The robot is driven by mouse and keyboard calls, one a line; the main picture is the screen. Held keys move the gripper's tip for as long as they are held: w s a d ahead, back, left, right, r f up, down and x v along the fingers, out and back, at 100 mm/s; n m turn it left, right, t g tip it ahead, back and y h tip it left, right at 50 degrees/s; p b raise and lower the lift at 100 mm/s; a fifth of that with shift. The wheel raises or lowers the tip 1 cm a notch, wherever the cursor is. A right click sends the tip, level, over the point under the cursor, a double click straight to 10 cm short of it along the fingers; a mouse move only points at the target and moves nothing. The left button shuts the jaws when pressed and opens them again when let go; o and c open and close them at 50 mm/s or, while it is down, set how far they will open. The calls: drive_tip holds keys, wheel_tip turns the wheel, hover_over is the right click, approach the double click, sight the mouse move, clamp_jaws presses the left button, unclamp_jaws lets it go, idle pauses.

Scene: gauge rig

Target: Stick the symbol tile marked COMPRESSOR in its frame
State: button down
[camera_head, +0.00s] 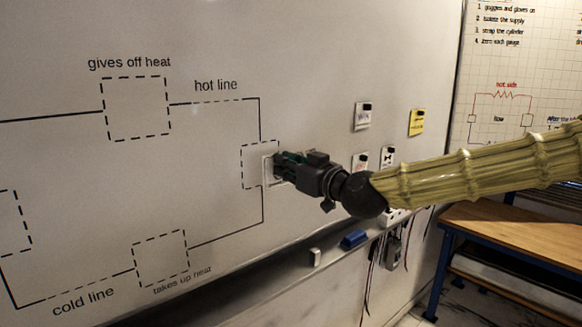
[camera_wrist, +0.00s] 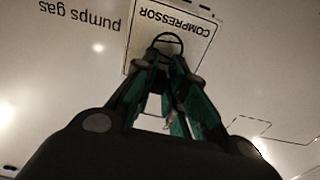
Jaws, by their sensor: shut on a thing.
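The COMPRESSOR tile (camera_wrist: 185,30) is a pale square with a dark border, upside down in the wrist view, with a round symbol partly behind the fingers. My gripper (camera_wrist: 168,75) is shut on it. In the head view my gripper (camera_head: 280,166) is at the whiteboard, and a pale edge of the tile (camera_head: 268,172) shows at its fingertips. The dashed frame (camera_head: 243,165) between the hot line and the lower line is there; the tile overlaps its right part in this view. I cannot tell whether the tile touches the board.
Other dashed frames are empty at "gives off heat" (camera_head: 136,108) and "takes up heat" (camera_head: 160,258). Several tiles, one yellow (camera_head: 416,122), hang at the right. A ledge with a blue eraser (camera_head: 354,239) runs below; a wooden table (camera_head: 520,228) stands at right.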

sight(261, 155)
drive_tip(key=shift+p+x, duration=0.35)
drive_tip(key=shift+x, duration=2.45)
drive_tip(key=shift+w+a+b, duration=0.35)
drive_tip(key=shift+w+a, duration=0.1)
drive_tip(key=shift+w, duration=0.1)
drive_tip(key=c, duration=1.4)
unclamp_jaws()
drive_tip(key=shift+s+d, duration=0.1)
drive_tip(key=shift+o, duration=0.3)
drive_tip(key=o, duration=0.5)
drive_tip(key=shift+o, duration=0.2)
drive_tip(key=b+v, duration=0.1)
drive_tip(key=v, duration=0.8)
